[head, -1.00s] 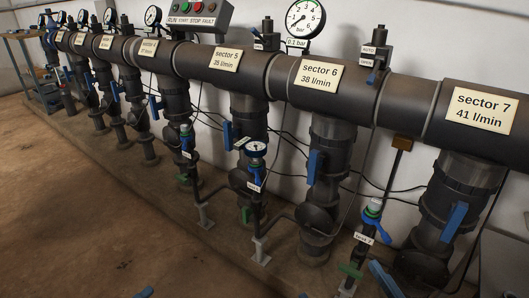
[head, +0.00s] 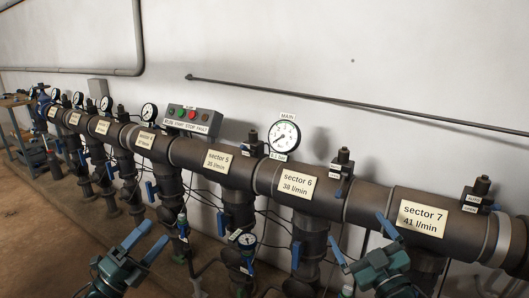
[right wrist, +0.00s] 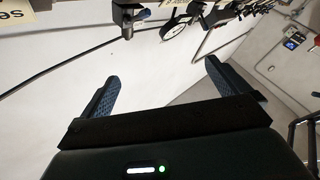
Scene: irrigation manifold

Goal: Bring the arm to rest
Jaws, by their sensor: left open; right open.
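My left gripper (head: 154,233) shows at the lower left of the head view, its two blue fingers apart with nothing between them. My right gripper (head: 357,228) is at the lower right, in front of the pipe between the sector 6 plate (head: 298,184) and the sector 7 plate (head: 423,219). Its blue fingers are spread wide and empty. The right wrist view also shows this right gripper (right wrist: 160,76) open, with only wall and pipework beyond its fingers. Most of both arms is out of frame.
The dark manifold pipe (head: 258,175) runs along the white wall with valves and hanging cables below it. A MAIN gauge (head: 284,137) and a button box (head: 194,119) stand above it. A blue-framed bench (head: 20,125) is far left. Brown floor lies open at lower left.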

